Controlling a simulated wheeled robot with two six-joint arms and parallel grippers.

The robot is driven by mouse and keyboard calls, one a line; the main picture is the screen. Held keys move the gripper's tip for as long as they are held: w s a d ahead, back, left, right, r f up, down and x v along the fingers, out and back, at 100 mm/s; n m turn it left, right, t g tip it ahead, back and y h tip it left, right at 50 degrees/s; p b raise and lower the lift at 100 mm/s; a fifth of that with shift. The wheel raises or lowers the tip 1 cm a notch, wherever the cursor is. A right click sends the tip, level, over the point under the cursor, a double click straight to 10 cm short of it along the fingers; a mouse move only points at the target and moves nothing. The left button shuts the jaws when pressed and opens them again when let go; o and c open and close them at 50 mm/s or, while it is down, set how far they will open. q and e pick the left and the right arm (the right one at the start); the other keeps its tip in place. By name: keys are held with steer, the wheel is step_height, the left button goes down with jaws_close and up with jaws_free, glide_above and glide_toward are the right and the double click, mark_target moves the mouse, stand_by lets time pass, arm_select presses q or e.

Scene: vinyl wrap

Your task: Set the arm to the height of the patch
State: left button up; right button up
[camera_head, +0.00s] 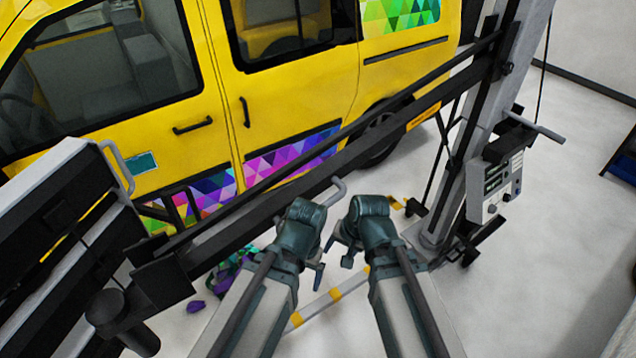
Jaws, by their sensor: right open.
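A long black beam arm (275,203) runs diagonally in front of the yellow van (300,95), from low left to the upright post (470,140) at the right. A grey bent handle (338,190) sticks up from its middle. A multicoloured triangle-pattern patch (290,155) is on the van's lower side, and a small teal patch (142,163) is on the front door. My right gripper (343,250) is open and empty below the handle, apart from it. My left gripper (322,262) is close beside it; its fingers are small and their opening is unclear.
A control box (497,185) hangs on the right post beside another grey handle (537,127). A large black and grey frame end (65,235) stands at the left. Purple and teal scraps (228,268) lie on the floor. Open floor (565,230) is at the right.

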arm_select(q)
step_height(320, 180, up, 13)
steer(key=p, duration=1)
arm_select(e)
steer(key=w+r+m+t+y, duration=0.1)
steer(key=w+r+m, duration=0.1)
steer(key=r, duration=0.5)
steer(key=w+r+m+t, duration=0.1)
steer(key=w+r+m, duration=0.2)
steer(key=r, duration=0.5)
steer(key=shift+r+y, duration=0.3)
steer(key=shift+y, duration=0.1)
steer(key=shift+f, duration=0.1)
steer(key=b+x, duration=1.1)
steer(key=x, duration=0.2)
steer(key=shift+w, duration=0.1)
steer(key=shift+w+a+f, duration=0.2)
steer(key=shift+f, duration=0.05)
arm_select(q)
step_height(320, 180, down, 12)
steer(key=w+a, duration=0.1)
steer(key=shift+w+a+r, duration=0.15)
steer(key=shift+a+r, duration=0.1)
steer(key=shift+a, duration=0.15)
arm_select(e)
steer(key=shift+c, duration=0.4)
